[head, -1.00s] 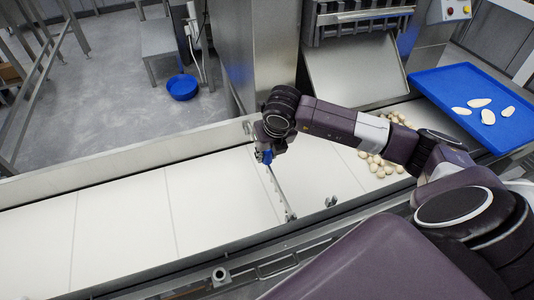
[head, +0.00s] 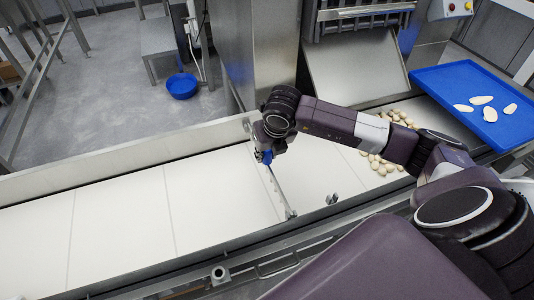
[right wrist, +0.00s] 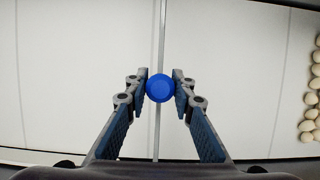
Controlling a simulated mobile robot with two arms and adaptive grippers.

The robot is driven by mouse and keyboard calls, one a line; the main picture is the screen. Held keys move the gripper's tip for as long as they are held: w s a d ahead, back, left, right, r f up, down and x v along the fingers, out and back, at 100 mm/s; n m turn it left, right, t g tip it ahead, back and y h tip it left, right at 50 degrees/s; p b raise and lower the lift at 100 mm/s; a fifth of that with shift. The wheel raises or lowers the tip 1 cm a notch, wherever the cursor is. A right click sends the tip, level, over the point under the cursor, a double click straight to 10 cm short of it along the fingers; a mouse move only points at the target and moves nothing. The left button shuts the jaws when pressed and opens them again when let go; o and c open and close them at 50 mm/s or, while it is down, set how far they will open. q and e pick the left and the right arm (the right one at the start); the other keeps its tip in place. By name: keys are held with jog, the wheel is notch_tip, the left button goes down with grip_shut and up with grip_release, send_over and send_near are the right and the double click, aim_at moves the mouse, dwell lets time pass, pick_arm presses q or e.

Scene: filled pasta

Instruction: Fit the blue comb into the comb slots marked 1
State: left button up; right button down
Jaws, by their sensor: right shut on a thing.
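The blue comb shows as a round blue knob (right wrist: 160,88) in the right wrist view, seen from above between my fingertips. In the head view a little of its blue (head: 266,157) shows below my wrist. My right gripper (right wrist: 160,87) is shut on this knob. A thin metal bar (head: 279,193) lies across the white belt directly below my gripper and runs behind the knob in the wrist view. I cannot tell whether the bar belongs to the comb or whether it sits in the slots. The slot marks are too small to read. My left gripper is not in view.
The white belt (head: 120,215) is clear left of the bar. Pale filled pasta pieces (head: 380,165) lie on it to the right, partly behind my arm. Metal rails (head: 130,155) edge the belt. A blue tray (head: 440,85) with several pale pieces stands at the right.

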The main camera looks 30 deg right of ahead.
jog(key=shift+s+f+b, duration=0.1)
jog(key=shift+b, duration=0.2)
dwell(0.6)
jog(key=c, duration=1.3)
grip_release()
